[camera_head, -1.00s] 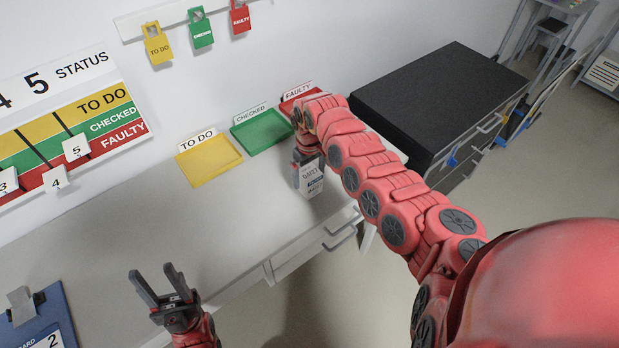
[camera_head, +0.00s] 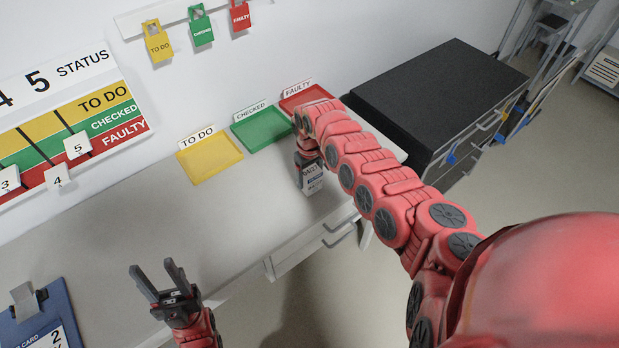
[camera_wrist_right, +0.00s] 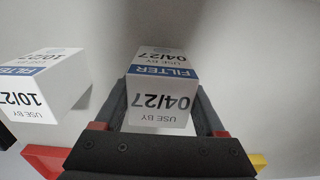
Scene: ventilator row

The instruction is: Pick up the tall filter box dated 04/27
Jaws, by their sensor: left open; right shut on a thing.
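The tall white filter box dated 04/27 (camera_wrist_right: 162,95) has a blue FILTER band and stands between the fingers of my right gripper (camera_wrist_right: 163,105) in the right wrist view. The right gripper is shut on it. In the head view my right gripper (camera_head: 307,158) is partly hidden by its own arm, with the white box (camera_head: 313,181) showing just below it, its print too small to read. I cannot tell whether the box touches the table. My left gripper (camera_head: 160,283) is open and empty at the lower left.
A similar box dated 10/27 (camera_wrist_right: 42,85) stands close beside the held one in the wrist view. Yellow (camera_head: 210,160), green (camera_head: 264,131) and red (camera_head: 304,99) trays line the wall on the grey worktop (camera_head: 150,215). A black-topped cabinet (camera_head: 435,95) stands right.

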